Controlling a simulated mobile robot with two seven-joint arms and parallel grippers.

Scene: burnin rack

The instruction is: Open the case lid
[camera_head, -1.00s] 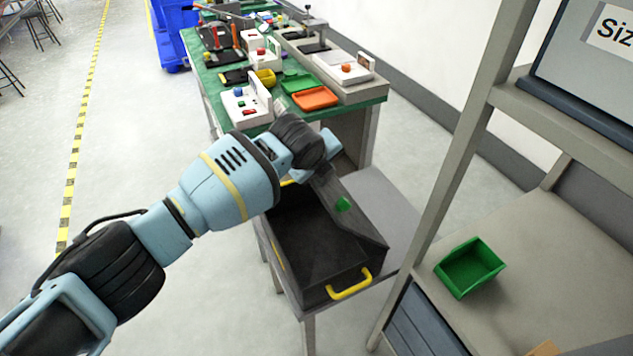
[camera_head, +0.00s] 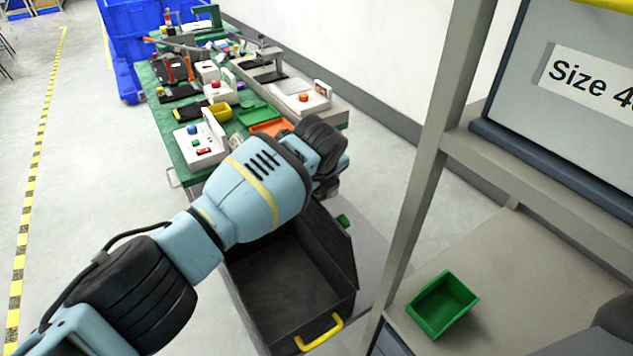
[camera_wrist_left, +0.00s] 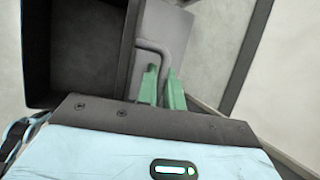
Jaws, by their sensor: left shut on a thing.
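The black case (camera_head: 275,285) stands on a low table, its dark empty inside showing and a yellow handle (camera_head: 322,335) on its near end. Its lid (camera_head: 335,250) is raised along the right side, tilted off the opening. My left arm reaches over the case's far end, and its wrist hides that end and most of the gripper. A small green part (camera_head: 343,220) shows past the lid's edge. In the left wrist view, the green fingers of my left gripper (camera_wrist_left: 161,78) are shut on a grey bar (camera_wrist_left: 155,52) beside the case's dark inside (camera_wrist_left: 85,50). My right gripper is out of view.
A green-topped workbench (camera_head: 185,150) with several devices and trays stands beyond the case. A shelf rack with a grey post (camera_head: 440,130) stands close on the right, with a green bin (camera_head: 442,303) on its shelf. Open floor lies at left.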

